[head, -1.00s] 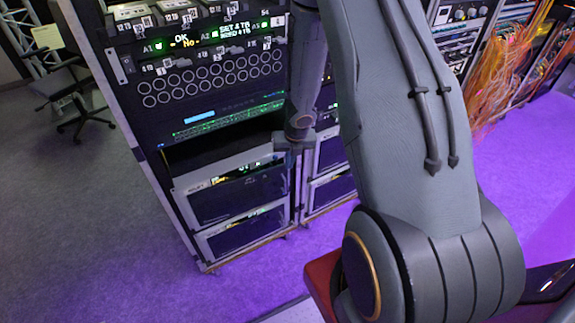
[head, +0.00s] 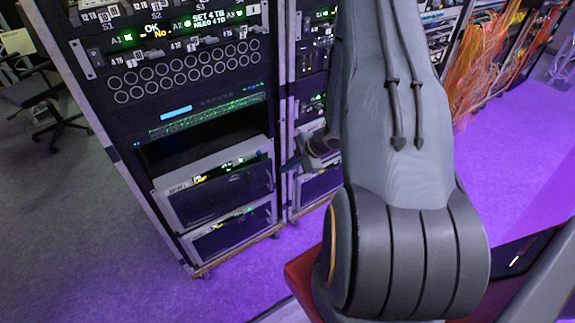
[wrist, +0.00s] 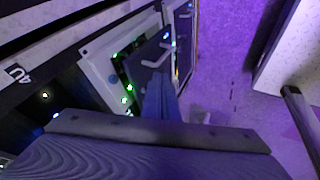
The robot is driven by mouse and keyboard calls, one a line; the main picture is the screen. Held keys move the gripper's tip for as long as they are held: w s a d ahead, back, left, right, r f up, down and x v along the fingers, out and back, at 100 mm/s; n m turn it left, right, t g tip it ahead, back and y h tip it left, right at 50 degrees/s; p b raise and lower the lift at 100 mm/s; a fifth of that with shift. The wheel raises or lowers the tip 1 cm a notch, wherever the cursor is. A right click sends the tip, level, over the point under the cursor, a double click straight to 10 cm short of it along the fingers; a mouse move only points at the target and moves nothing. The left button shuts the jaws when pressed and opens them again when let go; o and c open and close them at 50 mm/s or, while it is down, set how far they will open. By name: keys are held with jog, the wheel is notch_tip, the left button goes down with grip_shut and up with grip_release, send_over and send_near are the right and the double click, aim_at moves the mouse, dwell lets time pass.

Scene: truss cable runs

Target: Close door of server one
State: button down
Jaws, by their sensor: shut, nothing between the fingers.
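The rack (head: 135,130) holds two server units low down, each with a pale frame and a dark front panel. The upper unit (head: 215,195) shows green and yellow lights along its top, and the lower unit (head: 232,237) sits beneath it. I cannot tell which is server one or how far its door stands open. My gripper (head: 290,165) is at the rack's right edge, beside the upper unit, partly hidden by my arm. In the wrist view my shut, empty fingers (wrist: 160,98) point toward a lit panel with a pale handle (wrist: 155,57). Contact is unclear.
A second rack (head: 313,100) stands directly to the right. Orange cables (head: 483,65) hang in racks farther right. An office chair (head: 45,100) stands at the far left.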

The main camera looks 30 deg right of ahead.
jog(key=shift+w+a+f+p, duration=0.3)
jog(key=shift+w+f+p, duration=0.15)
jog(key=shift+w+f, duration=0.55)
jog(key=shift+w+a+f+p, duration=0.3)
jog(key=shift+w+f+p, duration=0.2)
jog(key=shift+w, duration=0.8)
jog(key=shift+w+a+f+p, duration=0.35)
jog(key=shift+w+f, duration=0.5)
jog(key=shift+w, duration=0.3)
